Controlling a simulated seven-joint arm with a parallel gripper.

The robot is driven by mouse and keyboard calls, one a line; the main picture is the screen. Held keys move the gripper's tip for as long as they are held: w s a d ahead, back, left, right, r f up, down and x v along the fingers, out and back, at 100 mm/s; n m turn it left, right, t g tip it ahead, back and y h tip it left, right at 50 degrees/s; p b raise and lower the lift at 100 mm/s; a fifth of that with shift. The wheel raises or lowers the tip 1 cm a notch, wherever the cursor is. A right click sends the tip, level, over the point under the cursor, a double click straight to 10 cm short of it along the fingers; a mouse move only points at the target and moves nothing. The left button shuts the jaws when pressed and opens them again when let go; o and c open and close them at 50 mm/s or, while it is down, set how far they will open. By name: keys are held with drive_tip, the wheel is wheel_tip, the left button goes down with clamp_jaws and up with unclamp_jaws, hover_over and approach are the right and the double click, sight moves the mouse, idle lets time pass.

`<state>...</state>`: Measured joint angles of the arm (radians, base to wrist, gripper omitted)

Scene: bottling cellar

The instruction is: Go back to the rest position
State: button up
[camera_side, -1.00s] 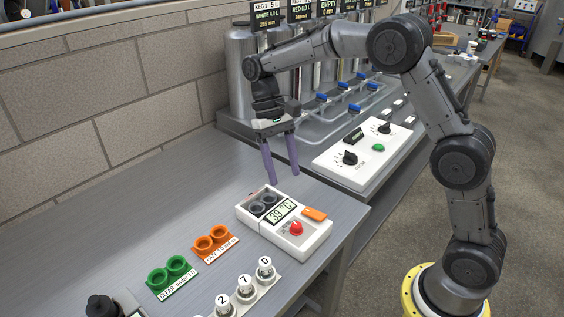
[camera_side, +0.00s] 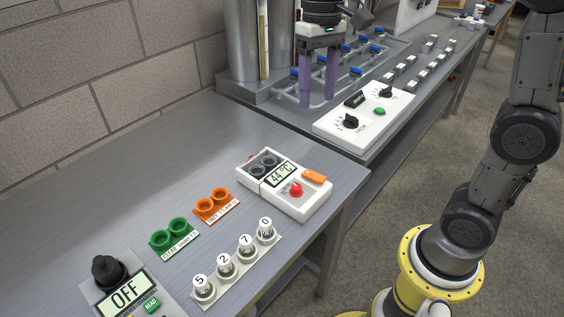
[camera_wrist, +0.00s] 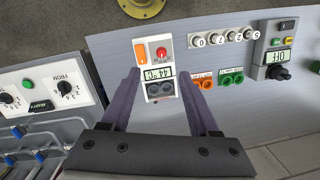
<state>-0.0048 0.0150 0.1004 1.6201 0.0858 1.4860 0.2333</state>
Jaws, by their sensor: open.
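My gripper (camera_side: 318,80) is open and empty, its two purple fingers pointing down near the back of the bench by the blue-handled valves. Its fingers also show apart in the wrist view (camera_wrist: 168,100). The white heater box (camera_side: 285,185) reads 44 °C, with a red knob, an orange button and two dark wells. It stands below and in front of my gripper, apart from it. In the wrist view the heater box (camera_wrist: 154,52) appears between the fingers.
A white panel (camera_side: 365,118) with dials and a green button stands right of the heater box. Green cups (camera_side: 174,238), orange cups (camera_side: 213,203) and a rack of numbered vials (camera_side: 235,263) stand at the front. A meter (camera_side: 125,294) reads OFF. Blue-handled valves (camera_side: 354,72) line the back.

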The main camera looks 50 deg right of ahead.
drive_tip(key=s+r+t, duration=0.1)
drive_tip(key=s+t, duration=0.3)
drive_tip(key=s, duration=0.7)
drive_tip(key=s+d+f+n+t+h, duration=0.1)
drive_tip(key=s+d+f+n+t, duration=0.1)
drive_tip(key=s+f, duration=0.3)
drive_tip(key=shift+s+f+n+t, duration=0.15)
drive_tip(key=shift+f+n+t, duration=0.2)
drive_tip(key=shift+f, duration=0.45)
